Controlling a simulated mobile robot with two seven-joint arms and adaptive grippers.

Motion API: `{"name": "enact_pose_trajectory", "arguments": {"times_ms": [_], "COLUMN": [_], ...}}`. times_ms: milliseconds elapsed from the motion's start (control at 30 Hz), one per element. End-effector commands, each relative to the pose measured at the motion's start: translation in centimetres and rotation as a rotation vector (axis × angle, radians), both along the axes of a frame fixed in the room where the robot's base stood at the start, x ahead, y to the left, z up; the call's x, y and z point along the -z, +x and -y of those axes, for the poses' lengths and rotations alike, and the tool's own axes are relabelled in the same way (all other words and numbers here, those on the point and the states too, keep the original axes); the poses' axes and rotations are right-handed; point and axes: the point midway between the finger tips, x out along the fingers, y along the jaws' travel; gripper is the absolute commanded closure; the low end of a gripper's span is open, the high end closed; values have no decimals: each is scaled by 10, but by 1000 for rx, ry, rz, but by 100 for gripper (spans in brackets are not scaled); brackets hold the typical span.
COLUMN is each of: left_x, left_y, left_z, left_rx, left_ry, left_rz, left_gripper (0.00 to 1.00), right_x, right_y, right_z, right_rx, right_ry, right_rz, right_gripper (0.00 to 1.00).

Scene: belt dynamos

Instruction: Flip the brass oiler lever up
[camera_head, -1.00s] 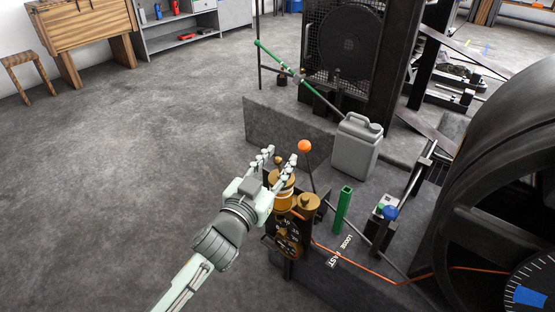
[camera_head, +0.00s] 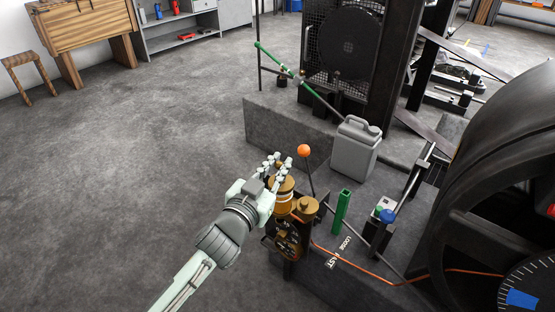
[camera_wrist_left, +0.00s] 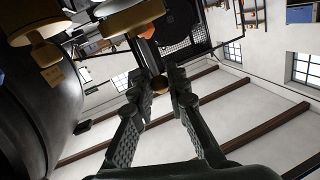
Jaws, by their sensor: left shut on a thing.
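The brass oiler (camera_head: 283,186) has a round brass body on top of a dark stand with a gauge-like face on its front. A second brass cap (camera_head: 307,205) is beside it. My left gripper (camera_head: 280,163) reaches over the oiler, its fingers pointing to the back. In the left wrist view, my left gripper (camera_wrist_left: 160,88) is shut on a small brass knob (camera_wrist_left: 159,83), seemingly the end of the oiler lever. The lever's stem is mostly hidden. My right gripper is in neither view.
An orange-knobbed lever (camera_head: 304,151) stands close behind the gripper. A green post (camera_head: 342,211), a blue-knobbed device (camera_head: 387,215) and a grey jerrycan (camera_head: 355,150) stand to the right. A large dark wheel (camera_head: 510,170) fills the right side. Open floor lies left.

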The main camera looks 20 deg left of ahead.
Motion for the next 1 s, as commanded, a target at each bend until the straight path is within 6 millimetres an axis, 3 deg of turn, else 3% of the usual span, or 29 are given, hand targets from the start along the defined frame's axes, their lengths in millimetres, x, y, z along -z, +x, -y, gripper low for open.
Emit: {"name": "enact_pose_trajectory", "arguments": {"times_ms": [133,400,700,733,800,900,1000], "left_x": [-5,-2,-2,-2,-2,-2,-2], "left_y": [6,11,11,11,11,11,10], "left_z": [1,3,4,4,4,4,4], "left_rx": [1,1,1,1,1,1,1], "left_ry": [34,77,78,78,78,78,77], "left_rz": [-81,-202,-209,-209,-209,-209,-209], "left_gripper": [100,100,100,84,75,64,64], "right_x": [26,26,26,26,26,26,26], "right_y": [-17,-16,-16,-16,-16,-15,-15], "right_z": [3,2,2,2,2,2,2], "right_rx": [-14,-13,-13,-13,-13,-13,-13], "right_ry": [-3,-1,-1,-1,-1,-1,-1], "right_rz": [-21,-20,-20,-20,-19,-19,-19], "right_gripper": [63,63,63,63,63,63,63]}}
